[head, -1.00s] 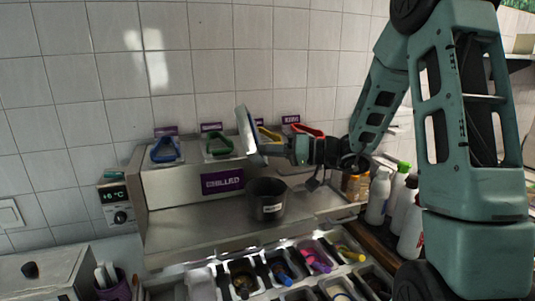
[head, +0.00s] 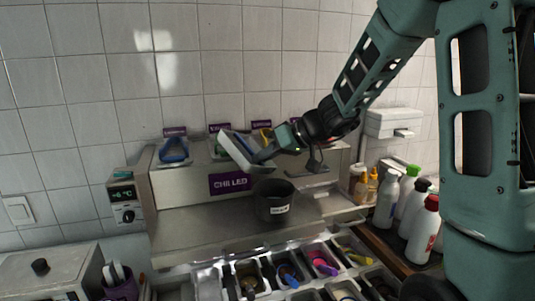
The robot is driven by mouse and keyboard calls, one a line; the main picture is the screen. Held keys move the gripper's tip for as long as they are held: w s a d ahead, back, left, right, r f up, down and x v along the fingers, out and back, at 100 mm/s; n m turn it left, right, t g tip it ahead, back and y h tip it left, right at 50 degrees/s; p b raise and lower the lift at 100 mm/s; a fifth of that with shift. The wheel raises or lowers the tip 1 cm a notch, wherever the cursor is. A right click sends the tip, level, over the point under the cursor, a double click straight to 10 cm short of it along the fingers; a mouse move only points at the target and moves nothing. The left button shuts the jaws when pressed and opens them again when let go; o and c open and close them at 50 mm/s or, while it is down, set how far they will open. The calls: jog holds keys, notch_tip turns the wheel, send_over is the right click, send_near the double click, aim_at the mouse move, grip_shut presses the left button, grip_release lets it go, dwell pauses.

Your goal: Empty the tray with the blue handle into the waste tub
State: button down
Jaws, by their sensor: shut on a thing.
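A blue triangular handle (head: 173,150) sits at the left end of the raised steel shelf, apart from my gripper. My gripper (head: 272,151) is shut on a pale flat tray (head: 236,150), tilted steeply over the shelf's front edge. The held tray's handle is mostly hidden by the jaws and its colour is unclear; I cannot see what it holds. A dark round tub (head: 275,206) with a small white label, likely the waste tub, stands on the lower counter, below and slightly right of the tray. Its inside is hard to see.
A green handle (head: 218,147) is partly hidden behind the held tray, and a yellow handle (head: 265,136) shows beyond. Topping bins (head: 288,275) with coloured scoops lie in front. Bottles (head: 388,197) crowd the right. The counter left of the tub is clear.

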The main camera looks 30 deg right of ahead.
jog(key=shift+w+a+f+g+h+p, duration=0.15)
jog(key=shift+w+a+g+h+p, duration=0.1)
jog(key=shift+g+h+p, duration=0.35)
jog(key=shift+a+f+g+h+p, duration=0.2)
jog(key=shift+g+h+p, duration=0.15)
jog(key=shift+p, duration=0.55)
jog(key=shift+w+a+f+n+g+h+p, duration=0.1)
jog(key=shift+w+f+n+g+h+p, duration=0.3)
jog(key=shift+p, duration=1.5)
jog(key=shift+s+a+f+g+h+p, duration=0.15)
jog(key=shift+g+h+p, duration=0.5)
jog(key=shift+p, duration=1.2)
jog(key=shift+r+h+p, duration=0.3)
jog(key=shift+h+p, duration=0.2)
jog(key=shift+p, duration=0.9)
jog(key=shift+a, duration=0.15)
jog(key=shift+r, duration=0.25)
